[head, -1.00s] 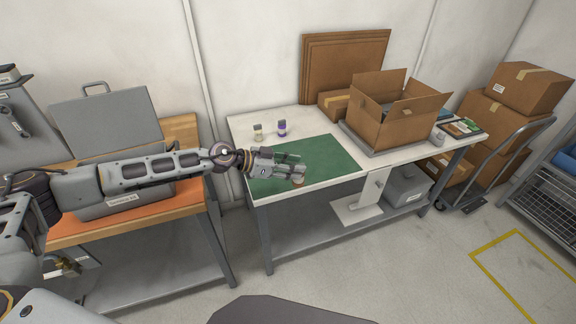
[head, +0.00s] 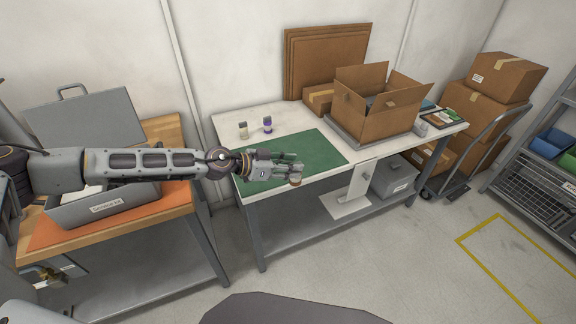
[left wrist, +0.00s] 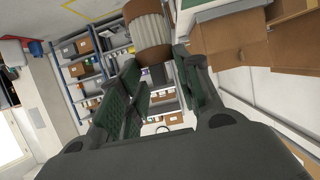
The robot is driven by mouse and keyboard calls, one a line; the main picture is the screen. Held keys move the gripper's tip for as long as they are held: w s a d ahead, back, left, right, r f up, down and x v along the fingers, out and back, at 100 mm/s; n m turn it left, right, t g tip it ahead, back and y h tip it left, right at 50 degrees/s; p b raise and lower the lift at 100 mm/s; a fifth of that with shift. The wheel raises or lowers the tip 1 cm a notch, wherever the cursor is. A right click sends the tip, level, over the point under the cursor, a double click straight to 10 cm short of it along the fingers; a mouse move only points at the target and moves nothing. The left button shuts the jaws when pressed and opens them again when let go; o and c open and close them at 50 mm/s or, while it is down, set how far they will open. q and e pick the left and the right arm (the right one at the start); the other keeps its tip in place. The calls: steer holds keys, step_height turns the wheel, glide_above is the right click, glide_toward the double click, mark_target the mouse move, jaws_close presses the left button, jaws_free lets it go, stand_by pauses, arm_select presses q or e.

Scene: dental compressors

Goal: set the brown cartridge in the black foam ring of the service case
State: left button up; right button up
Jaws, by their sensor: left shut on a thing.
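My left gripper (head: 289,171) is shut on the brown cartridge (head: 296,180) above the front edge of the white table. In the left wrist view the cartridge (left wrist: 149,30) shows a brown cap and a pale pleated body between the fingertips (left wrist: 157,58). The grey service case (head: 85,212) stands at the left with its lid (head: 80,122) raised. My left arm crosses in front of the case. Its inside and the black foam ring are hidden from view. My right gripper is not in view.
The case stands on an orange mat (head: 50,232) on a wooden bench. A green mat (head: 318,152) lies on the white table (head: 222,122), with two small bottles (head: 243,130) (head: 267,124) behind it. An open cardboard box (head: 370,115) stands farther right. A gap separates bench and table.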

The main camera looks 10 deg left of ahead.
mark_target(292, 180)
arm_select(q)
steer(key=shift+s+d+n+t, duration=0.1)
steer(key=shift+d+n+t, duration=0.15)
steer(key=shift+n+t, duration=0.05)
steer(key=shift+s+f+n+t+y, duration=0.1)
steer(key=shift+f+n+t+y, duration=0.2)
steer(key=shift+n+t+y, duration=0.15)
steer(key=shift+s+d+f+n+y, duration=0.15)
steer(key=shift+s+f+n+y, duration=0.05)
steer(key=shift+f+n+y, duration=0.2)
steer(key=shift+s+d+f+n+t+y, duration=0.1)
steer(key=shift+s+f+n+t+y, duration=0.25)
steer(key=shift+f+n+t+y, duration=0.15)
steer(key=shift+s+a+f+n+t+y, duration=0.2)
steer(key=shift+s+f+n+t+y, duration=0.2)
steer(key=shift+f+n+t+y, duration=0.05)
steer(key=shift+a+f, duration=0.1)
steer(key=shift+f, duration=0.05)
steer(key=shift+s+a+f+n+t+y, duration=0.35)
steer(key=shift+a+f+n+t+y, duration=0.1)
steer(key=shift+n+y, duration=0.15)
